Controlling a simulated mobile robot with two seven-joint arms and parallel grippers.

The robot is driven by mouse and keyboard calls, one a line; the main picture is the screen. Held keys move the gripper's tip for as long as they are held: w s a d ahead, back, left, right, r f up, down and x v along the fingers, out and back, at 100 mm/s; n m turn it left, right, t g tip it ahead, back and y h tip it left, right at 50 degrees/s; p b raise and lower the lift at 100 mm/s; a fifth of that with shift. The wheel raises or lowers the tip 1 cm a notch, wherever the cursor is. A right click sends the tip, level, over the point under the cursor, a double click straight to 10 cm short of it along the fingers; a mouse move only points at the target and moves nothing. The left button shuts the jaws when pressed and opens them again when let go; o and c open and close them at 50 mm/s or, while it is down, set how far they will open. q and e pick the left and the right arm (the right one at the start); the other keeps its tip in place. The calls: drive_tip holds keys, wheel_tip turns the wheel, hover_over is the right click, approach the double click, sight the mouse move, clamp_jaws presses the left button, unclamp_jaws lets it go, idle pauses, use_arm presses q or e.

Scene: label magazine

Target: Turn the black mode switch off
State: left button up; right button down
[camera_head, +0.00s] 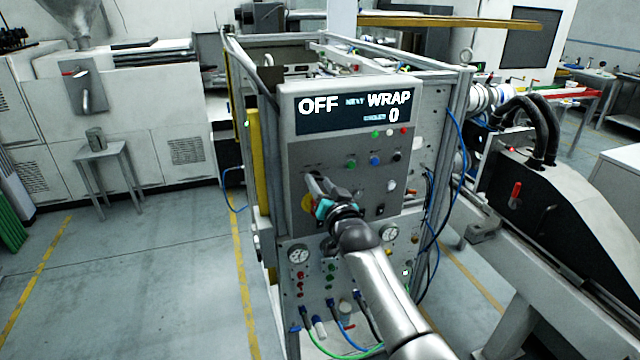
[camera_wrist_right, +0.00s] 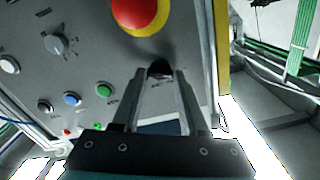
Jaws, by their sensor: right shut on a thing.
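The black mode switch (camera_wrist_right: 158,70) is on the grey control panel and shows between the fingertips of my right gripper (camera_wrist_right: 160,78) in the right wrist view. The fingers are closed in around the switch's knob and hold it. In the head view my right gripper (camera_head: 312,180) reaches the panel's left side and hides the switch. The display (camera_head: 355,112) above reads OFF on the left, with WRAP and 0 on the right. My left gripper is not in view.
A red emergency button (camera_wrist_right: 140,12) on a yellow base sits close to the switch. Green (camera_head: 351,164), blue (camera_head: 374,160) and black (camera_head: 397,156) buttons are nearby on the panel. Gauges, hoses and cables are below. The floor to the left is open.

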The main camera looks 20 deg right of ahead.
idle(0.3)
drive_tip(key=shift+c, duration=2.2)
unclamp_jaws()
drive_tip(key=s, duration=1.5)
drive_tip(key=shift+s+d+b, duration=0.15)
drive_tip(key=shift+d+b, duration=0.1)
drive_tip(key=shift+b, duration=0.1)
